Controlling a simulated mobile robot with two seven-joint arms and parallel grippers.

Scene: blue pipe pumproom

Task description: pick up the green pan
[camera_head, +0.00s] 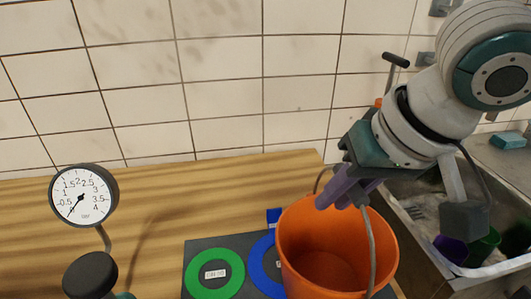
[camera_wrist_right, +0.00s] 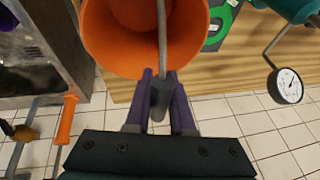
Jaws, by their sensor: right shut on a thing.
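My right gripper (camera_head: 345,188) is over the far rim of an orange bucket (camera_head: 335,250). In the right wrist view its purple fingers (camera_wrist_right: 163,88) are shut on the dark grey grip of the bucket's wire handle (camera_wrist_right: 161,98). The bucket also shows in the right wrist view (camera_wrist_right: 110,45), open and seemingly empty. I see no clear green pan. A flat green ring (camera_head: 231,278) with a white label lies on a dark mat left of the bucket. A green vessel (camera_head: 485,247) stands in the basin at right; its kind is unclear. My left gripper is not in view.
A blue ring (camera_head: 259,262) is partly hidden by the bucket. A dial gauge (camera_head: 84,195) stands at left above a black knob (camera_head: 90,274). The basin (camera_head: 408,205) holds a purple vessel (camera_head: 450,247). The wooden top (camera_head: 150,215) is clear behind the mat.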

